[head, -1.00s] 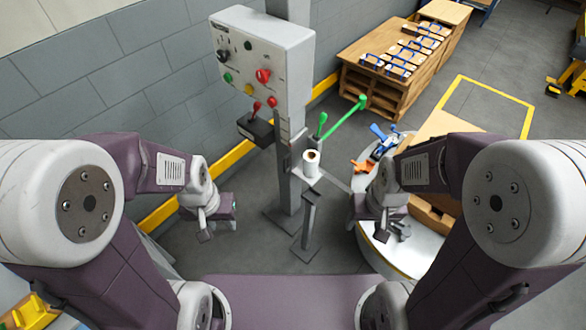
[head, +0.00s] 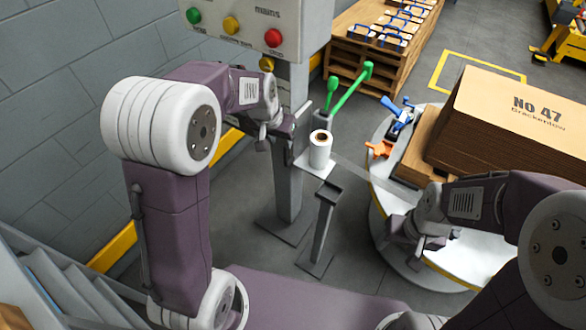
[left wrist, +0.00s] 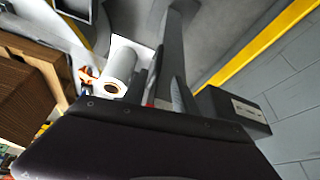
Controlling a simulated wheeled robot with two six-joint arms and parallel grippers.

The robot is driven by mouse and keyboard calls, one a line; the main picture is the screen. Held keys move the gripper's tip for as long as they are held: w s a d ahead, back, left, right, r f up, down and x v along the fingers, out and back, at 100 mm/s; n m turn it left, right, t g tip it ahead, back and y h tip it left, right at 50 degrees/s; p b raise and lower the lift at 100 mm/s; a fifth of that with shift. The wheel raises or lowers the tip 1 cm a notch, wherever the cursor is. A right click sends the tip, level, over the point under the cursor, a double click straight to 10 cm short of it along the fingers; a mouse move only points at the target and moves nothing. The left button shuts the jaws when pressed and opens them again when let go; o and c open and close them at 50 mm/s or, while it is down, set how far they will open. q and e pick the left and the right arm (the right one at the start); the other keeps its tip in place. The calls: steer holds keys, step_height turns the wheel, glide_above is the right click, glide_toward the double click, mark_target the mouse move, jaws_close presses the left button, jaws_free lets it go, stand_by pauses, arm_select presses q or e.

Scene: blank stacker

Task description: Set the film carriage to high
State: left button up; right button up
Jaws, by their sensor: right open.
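The film carriage (head: 314,167) is a pale plate beside the grey mast (head: 289,190), with an upright white film roll (head: 320,152) on it. The roll also shows in the left wrist view (left wrist: 118,68). My left gripper (head: 284,130) is at the mast, just left of the roll; its jaw opening is unclear. In the left wrist view a dark box (left wrist: 232,112) stands beside the mast, with a small red part (left wrist: 148,103) near it. The head view does not show the red levers now. My right gripper (head: 418,243) is open and empty over the turntable's left edge.
A control box (head: 250,45) with green, yellow and red knobs is above. Two green-handled levers (head: 350,92) stand behind the roll. A short grey post (head: 323,220) stands in front. The white turntable (head: 470,255) carries a large carton stack (head: 510,125).

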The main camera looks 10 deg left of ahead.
mark_target(285, 153)
arm_select(q)
steer(key=b+x, duration=0.1)
steer(key=x, duration=0.2)
steer(key=b+x, duration=0.1)
steer(key=x, duration=0.2)
steer(key=s+b+x, duration=0.1)
steer(key=b+x, duration=0.1)
steer(key=x, duration=0.1)
steer(key=shift+w+d+f, duration=0.1)
steer(key=shift+d+f, duration=0.1)
steer(key=shift+f, duration=0.35)
arm_select(e)
steer(key=f, duration=0.5)
steer(key=shift+s+d+f, duration=0.15)
steer(key=shift+s+d, duration=0.05)
steer(key=shift+s, duration=0.1)
arm_select(q)
jaws_close()
steer(key=shift+r, duration=0.1)
